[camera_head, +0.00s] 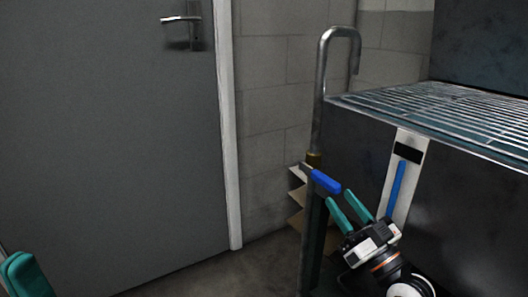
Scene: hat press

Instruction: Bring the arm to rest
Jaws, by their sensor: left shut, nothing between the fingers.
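My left gripper (20,262) shows only in part at the bottom left corner, with its teal fingers together and nothing seen in them. My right gripper (340,197) is at the lower right, its two teal fingers spread apart with nothing between them. Its fingertips point up and left, just below a blue-handled lever (325,181) on the front left of the dark machine (465,215). I cannot tell whether they touch the lever.
A metal wire rack (440,108) tops the machine. A bent metal pipe (321,95) rises at its left corner. A blue strip (397,188) sits on a pale front panel. A grey door (110,130) with a handle (188,20) stands left. Floor (215,275) between them is clear.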

